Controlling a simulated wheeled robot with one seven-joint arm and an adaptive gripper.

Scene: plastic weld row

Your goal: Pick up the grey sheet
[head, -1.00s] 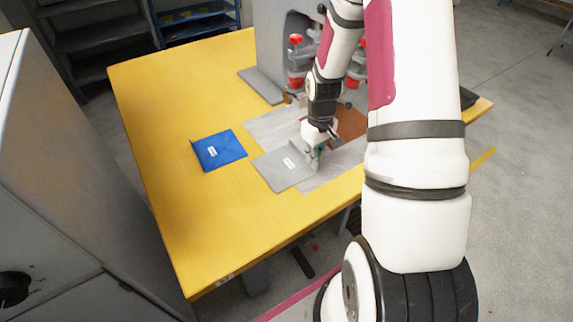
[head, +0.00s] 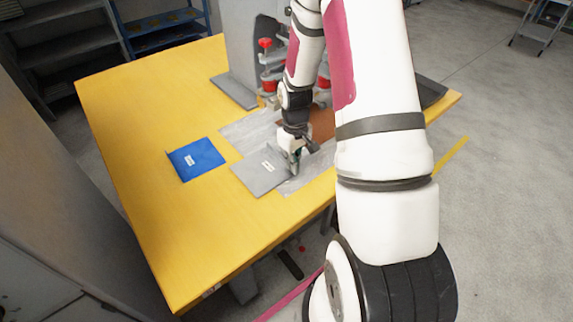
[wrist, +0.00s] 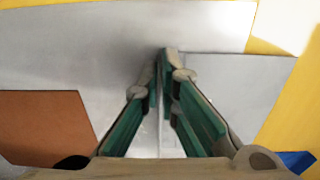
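The grey sheet (head: 257,177) lies flat on the table near its front edge, with a small white label on it. In the wrist view the sheet (wrist: 235,80) spreads to the right of the fingers. My gripper (head: 294,168) points down at the sheet's right edge. In the wrist view its teal-padded fingers (wrist: 162,62) are close together, with a thin upright edge of the sheet between their tips. It looks shut on that edge. The fingers hide part of the edge.
A blue sheet (head: 196,159) with a label lies to the left on the yellow table (head: 130,130). A light grey mat (head: 240,130) lies partly under the grey sheet. The table's left side is clear.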

